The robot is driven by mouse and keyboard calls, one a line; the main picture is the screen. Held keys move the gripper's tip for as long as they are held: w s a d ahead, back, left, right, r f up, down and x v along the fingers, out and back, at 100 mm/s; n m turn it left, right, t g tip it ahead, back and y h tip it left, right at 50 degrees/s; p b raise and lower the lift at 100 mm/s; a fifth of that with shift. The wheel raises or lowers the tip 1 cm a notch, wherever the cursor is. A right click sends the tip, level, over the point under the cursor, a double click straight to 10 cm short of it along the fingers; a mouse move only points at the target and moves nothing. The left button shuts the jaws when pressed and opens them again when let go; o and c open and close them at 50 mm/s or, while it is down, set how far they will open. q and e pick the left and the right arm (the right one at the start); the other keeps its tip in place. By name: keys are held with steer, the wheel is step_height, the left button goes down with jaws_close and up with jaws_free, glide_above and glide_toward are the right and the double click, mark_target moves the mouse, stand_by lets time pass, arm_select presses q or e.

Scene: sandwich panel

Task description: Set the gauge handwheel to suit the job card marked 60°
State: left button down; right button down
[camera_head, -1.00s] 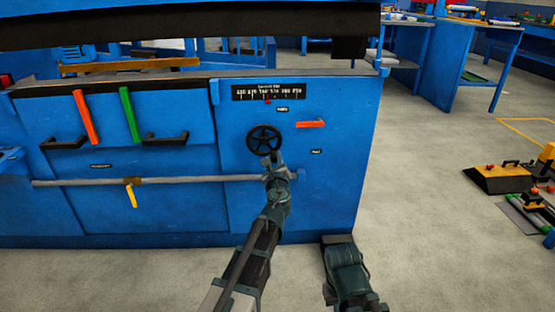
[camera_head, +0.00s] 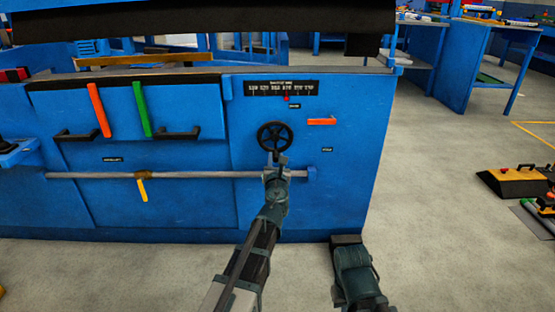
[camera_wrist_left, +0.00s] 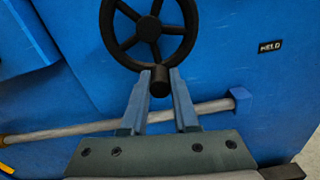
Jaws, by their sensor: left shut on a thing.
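The black spoked handwheel (camera_head: 275,137) is on the blue panel, under the gauge (camera_head: 282,90). The gauge is a dark strip with white numbers too small to read surely; its red pointer (camera_head: 286,98) stands a little right of the strip's middle. My left gripper (camera_head: 278,161) is at the wheel's bottom rim. In the left wrist view its two blue-grey fingers (camera_wrist_left: 159,82) are shut on the handwheel's round knob (camera_wrist_left: 159,88), below the rim (camera_wrist_left: 150,65). Part of my right arm shows at the lower right, but no fingers do. I see no card readable as 60°.
A grey rail (camera_head: 210,175) with a yellow lever (camera_head: 142,190) runs across below the wheel. An orange bar (camera_head: 322,121) is right of the wheel. Red (camera_head: 98,110) and green (camera_head: 142,109) bars and black handles are at left. Open floor (camera_head: 430,200) lies right of the panel.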

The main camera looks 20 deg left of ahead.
stand_by(0.5)
arm_select(q)
steer(key=c, duration=0.7)
jaws_free()
